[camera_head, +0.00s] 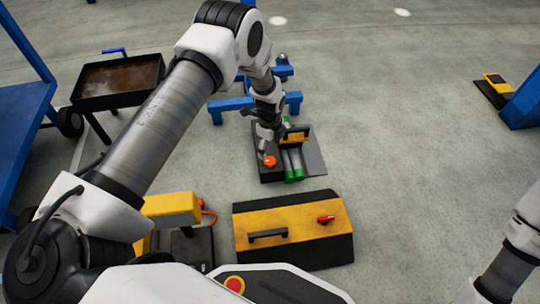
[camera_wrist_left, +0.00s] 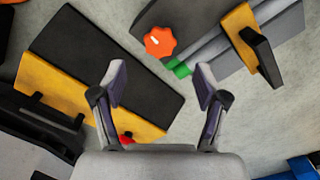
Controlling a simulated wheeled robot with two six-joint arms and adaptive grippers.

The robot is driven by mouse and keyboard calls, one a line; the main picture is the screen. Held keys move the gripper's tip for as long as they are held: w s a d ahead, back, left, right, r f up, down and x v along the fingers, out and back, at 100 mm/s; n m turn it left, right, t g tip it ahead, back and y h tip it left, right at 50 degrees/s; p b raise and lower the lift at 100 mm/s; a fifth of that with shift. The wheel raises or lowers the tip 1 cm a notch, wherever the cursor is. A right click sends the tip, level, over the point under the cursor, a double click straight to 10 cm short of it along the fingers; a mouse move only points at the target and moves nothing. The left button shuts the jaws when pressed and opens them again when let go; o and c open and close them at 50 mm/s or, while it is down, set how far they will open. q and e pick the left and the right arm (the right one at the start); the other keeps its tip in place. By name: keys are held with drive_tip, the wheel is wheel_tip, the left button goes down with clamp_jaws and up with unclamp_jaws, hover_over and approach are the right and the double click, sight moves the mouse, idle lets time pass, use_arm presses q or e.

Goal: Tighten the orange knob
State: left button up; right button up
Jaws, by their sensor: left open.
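The orange knob (camera_head: 270,161) sits on the near left part of a black panel fixture on the floor. In the left wrist view the knob (camera_wrist_left: 160,41) shows its lobed rim and a white mark, ahead of my fingertips. Green-ended tubes (camera_head: 293,174) and a yellow block with a black handle (camera_head: 297,136) are beside it on the fixture. My left gripper (camera_head: 266,138) is just above the knob; in the wrist view its two fingers (camera_wrist_left: 161,78) are spread apart and empty, not touching it. My right gripper is out of view.
A yellow and black case (camera_head: 292,218) with a red latch lies in front of the fixture. A blue stand (camera_head: 232,104) is behind it. A black tray cart (camera_head: 118,82) and a blue frame (camera_head: 22,105) stand left.

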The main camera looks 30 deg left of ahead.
use_arm(q)
wheel_tip(320, 180, up, 5)
idle(0.5)
